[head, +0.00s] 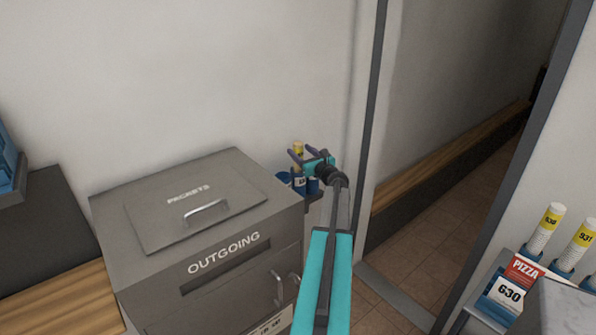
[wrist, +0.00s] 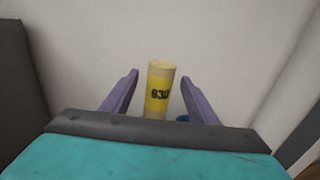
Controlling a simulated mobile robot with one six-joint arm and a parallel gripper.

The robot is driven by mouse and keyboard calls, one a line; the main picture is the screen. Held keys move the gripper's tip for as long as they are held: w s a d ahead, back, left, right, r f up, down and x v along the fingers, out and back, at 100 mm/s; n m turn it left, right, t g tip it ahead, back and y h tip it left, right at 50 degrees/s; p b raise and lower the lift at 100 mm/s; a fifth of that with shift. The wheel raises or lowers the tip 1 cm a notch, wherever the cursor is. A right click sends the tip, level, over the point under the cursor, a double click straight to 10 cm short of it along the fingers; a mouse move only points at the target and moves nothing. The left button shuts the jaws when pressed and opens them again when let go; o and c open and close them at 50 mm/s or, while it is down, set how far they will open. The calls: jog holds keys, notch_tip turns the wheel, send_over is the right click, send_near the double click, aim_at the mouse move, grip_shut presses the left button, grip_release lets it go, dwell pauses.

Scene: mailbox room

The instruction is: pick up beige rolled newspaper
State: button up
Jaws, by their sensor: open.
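A beige rolled newspaper (wrist: 159,72) with a yellow numbered band stands upright in the wrist view, its lower end hidden behind my gripper body. In the head view its top (head: 298,146) shows beside the wall, behind the outgoing box. My gripper (head: 302,153) is open, with its purple fingers around the newspaper's position. In the wrist view the two fingers (wrist: 160,78) stand left and right of the roll, with a gap on each side. I cannot tell how deep between them the roll sits.
A grey OUTGOING box (head: 225,255) with a lid handle stands left of my arm. Blue holders (head: 284,178) sit on a small ledge by the roll. More rolled papers (head: 546,228) stand at the right, near a PIZZA box (head: 524,269). A doorway opens behind.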

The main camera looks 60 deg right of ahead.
jog(key=shift+w+d, duration=0.3)
jog(key=shift+w, duration=0.2)
jog(key=shift+w, duration=0.15)
jog(key=shift+p+x, duration=1.25)
jog(key=shift+x, duration=1.3)
jog(key=shift+f, duration=0.1)
grip_shut()
